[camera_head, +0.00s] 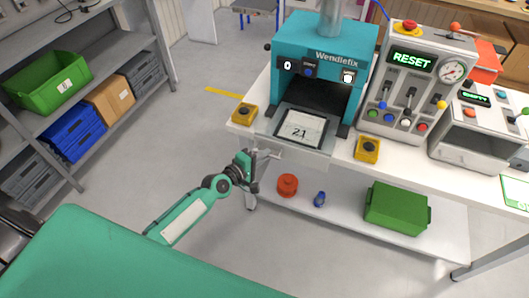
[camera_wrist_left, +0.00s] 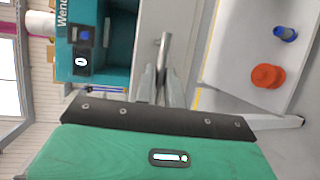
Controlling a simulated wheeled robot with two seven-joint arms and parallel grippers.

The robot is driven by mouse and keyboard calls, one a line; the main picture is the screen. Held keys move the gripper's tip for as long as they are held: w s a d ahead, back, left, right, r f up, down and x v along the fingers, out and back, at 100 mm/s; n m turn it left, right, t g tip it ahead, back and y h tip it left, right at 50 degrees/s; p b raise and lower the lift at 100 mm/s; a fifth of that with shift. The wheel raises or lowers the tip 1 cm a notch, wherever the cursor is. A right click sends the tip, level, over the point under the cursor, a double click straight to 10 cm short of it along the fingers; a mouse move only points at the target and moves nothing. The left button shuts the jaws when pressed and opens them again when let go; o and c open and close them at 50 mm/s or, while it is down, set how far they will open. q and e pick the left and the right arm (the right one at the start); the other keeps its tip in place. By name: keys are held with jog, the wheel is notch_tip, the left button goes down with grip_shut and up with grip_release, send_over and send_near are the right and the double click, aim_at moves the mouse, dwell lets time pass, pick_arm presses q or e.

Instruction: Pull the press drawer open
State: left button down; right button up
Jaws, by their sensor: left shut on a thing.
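The teal press (camera_head: 325,55) stands on the white workbench, with a dark opening at its front. The press drawer (camera_head: 282,137) is a grey tray below that opening, and a framed plate marked 21 (camera_head: 300,129) lies in it. My left gripper (camera_head: 259,158) is at the left part of the drawer's front, shut on the drawer handle. In the left wrist view the grey handle bar (camera_wrist_left: 164,45) runs between the fingers of the gripper (camera_wrist_left: 162,84). The fingers hide part of the handle. My right gripper is not in view.
Yellow button boxes (camera_head: 243,113) and (camera_head: 367,149) flank the drawer. A control panel (camera_head: 412,80) reading RESET stands right of the press. An orange-red reel (camera_head: 287,184), a blue reel (camera_head: 320,199) and a green crate (camera_head: 396,208) are on the lower shelf. The floor left of the bench is clear.

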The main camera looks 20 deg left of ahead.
pick_arm(q)
jog(key=c, duration=1.5)
grip_release()
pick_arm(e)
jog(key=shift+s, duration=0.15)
